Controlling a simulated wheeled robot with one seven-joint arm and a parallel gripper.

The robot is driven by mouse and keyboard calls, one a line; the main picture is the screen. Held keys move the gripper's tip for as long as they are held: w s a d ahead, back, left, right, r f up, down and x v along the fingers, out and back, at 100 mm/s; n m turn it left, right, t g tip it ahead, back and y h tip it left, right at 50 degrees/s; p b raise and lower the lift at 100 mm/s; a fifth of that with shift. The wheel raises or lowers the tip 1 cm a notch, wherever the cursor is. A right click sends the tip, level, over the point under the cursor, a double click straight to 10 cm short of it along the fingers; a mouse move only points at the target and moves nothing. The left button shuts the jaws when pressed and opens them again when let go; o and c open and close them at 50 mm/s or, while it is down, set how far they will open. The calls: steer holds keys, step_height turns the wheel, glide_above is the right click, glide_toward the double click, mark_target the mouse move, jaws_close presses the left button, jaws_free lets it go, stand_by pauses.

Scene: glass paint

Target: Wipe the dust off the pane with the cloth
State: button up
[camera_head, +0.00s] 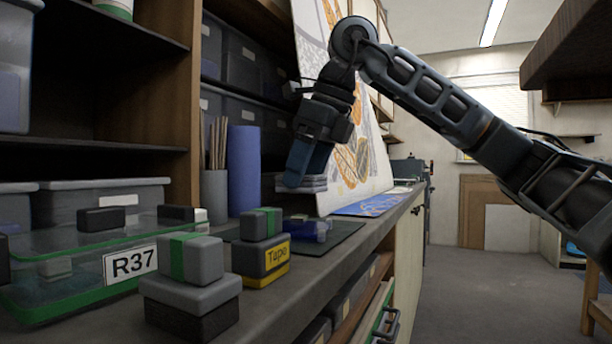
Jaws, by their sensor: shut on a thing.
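My gripper (318,125) hangs down over the bench, in front of the tall leaning panel. It is shut on a dark blue piece (308,163) that looks like the cloth; its lower end hangs above the bench top. The fingertips are hard to make out against it. A tall white panel (345,150) with orange and grey patterns leans at the back. A flat blue patterned sheet (372,206) lies at its foot. I cannot tell which of these is the pane, and no dust can be made out.
A clear green-edged box labelled R37 (70,262) and stacked grey blocks (190,287) stand at the front left. A blue roll (243,170) stands behind. The floor at right is clear.

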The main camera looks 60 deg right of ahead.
steer(key=shift+r, duration=0.2)
steer(key=shift+r+p, duration=1)
steer(key=shift+r, duration=0.5)
